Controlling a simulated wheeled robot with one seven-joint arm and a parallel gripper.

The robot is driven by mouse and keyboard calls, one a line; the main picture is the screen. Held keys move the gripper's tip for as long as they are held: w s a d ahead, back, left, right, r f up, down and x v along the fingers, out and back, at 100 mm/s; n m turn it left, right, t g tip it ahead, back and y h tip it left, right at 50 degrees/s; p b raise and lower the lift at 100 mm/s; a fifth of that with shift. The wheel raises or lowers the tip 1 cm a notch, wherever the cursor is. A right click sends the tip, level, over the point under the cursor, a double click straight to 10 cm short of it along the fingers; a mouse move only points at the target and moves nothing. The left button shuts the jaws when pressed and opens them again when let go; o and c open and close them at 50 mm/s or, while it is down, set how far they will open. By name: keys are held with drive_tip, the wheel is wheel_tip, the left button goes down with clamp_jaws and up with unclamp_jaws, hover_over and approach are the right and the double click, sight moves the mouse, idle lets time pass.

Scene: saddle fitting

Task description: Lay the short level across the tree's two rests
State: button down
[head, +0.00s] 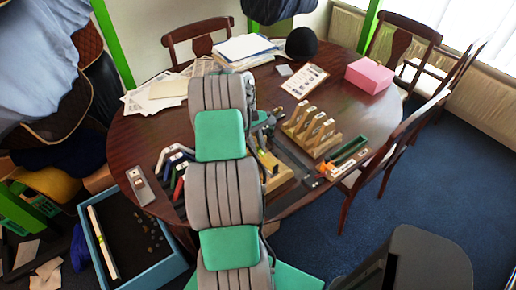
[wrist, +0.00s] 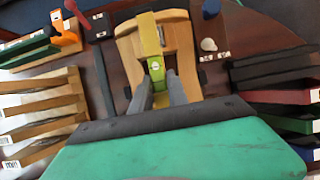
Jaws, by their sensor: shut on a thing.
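My gripper (wrist: 160,84) is shut on the short level, a narrow yellow bar (wrist: 149,36) with a bright green part close to the fingertips. The level points away from me over a light wooden piece (wrist: 182,48), which appears to be the tree. Whether the level touches the wood or hangs above it, I cannot tell. The two rests are not clearly distinguishable. In the head view my arm hides my gripper and much of the work area; part of the wooden piece (head: 279,181) shows just right of the arm.
A slotted wooden rack (head: 312,131) stands close to the right. Several coloured-handled items (head: 176,165) stand left of my arm. A pink box (head: 369,76) is farther back.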

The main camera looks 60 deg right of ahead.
idle(0.3)
drive_tip(key=c, duration=1.2)
unclamp_jaws()
drive_tip(key=shift+o, duration=0.3)
drive_tip(key=o, duration=0.3)
wheel_tip(320, 180, up, 5)
drive_tip(key=p, duration=0.5)
drive_tip(key=shift+p, duration=0.3)
